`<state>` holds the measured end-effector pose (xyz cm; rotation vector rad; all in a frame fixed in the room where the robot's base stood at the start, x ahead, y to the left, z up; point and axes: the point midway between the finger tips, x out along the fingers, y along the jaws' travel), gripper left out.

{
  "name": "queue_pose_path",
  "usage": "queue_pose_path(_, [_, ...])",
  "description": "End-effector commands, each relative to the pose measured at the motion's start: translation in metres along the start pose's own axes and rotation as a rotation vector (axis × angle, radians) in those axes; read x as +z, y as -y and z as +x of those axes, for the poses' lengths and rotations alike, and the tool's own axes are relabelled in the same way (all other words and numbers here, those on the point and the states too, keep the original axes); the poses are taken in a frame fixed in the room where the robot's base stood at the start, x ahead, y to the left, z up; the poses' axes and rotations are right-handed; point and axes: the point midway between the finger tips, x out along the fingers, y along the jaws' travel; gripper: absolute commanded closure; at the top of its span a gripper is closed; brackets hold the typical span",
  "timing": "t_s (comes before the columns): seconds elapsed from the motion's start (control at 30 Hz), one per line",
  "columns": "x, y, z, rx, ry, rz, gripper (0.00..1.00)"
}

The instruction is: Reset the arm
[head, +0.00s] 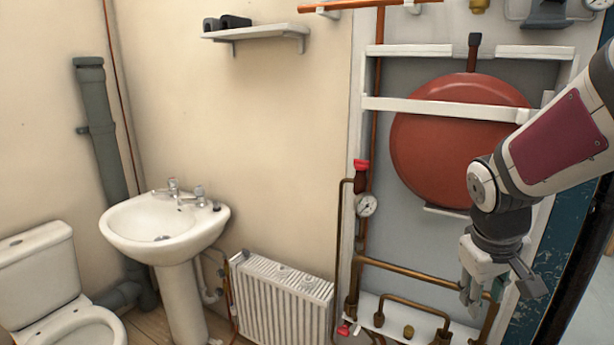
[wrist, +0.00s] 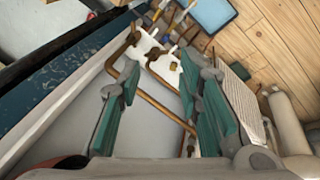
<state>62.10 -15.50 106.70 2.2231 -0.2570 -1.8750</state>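My arm comes in from the right in the head view, with its forearm sloping down to the left. My gripper (head: 471,297) hangs below the wrist, pointing down, in front of the copper pipes at the lower right. In the wrist view my gripper (wrist: 165,98) shows its two green-padded fingers well apart. Nothing is between the pads; pipes and grey panel show beyond the gap. The fingertips are small and partly hidden in the head view.
A red round tank (head: 440,135) sits in a white frame behind my arm. A pressure gauge (head: 366,206), copper pipes (head: 420,272) and a radiator (head: 283,300) are near. A sink (head: 160,225) and toilet (head: 45,290) stand left. A blue edge (head: 545,270) borders the right.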

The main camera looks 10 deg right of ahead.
Motion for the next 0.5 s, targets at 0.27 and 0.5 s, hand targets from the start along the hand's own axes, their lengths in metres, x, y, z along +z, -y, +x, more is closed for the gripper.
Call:
queue_pose_path(0.27, [0.051, 0.062, -0.091, -0.055, -0.101, 0.052, 0.68])
queue_pose_path(0.5, [0.102, 0.105, -0.134, -0.185, -0.173, 0.079, 0.68])
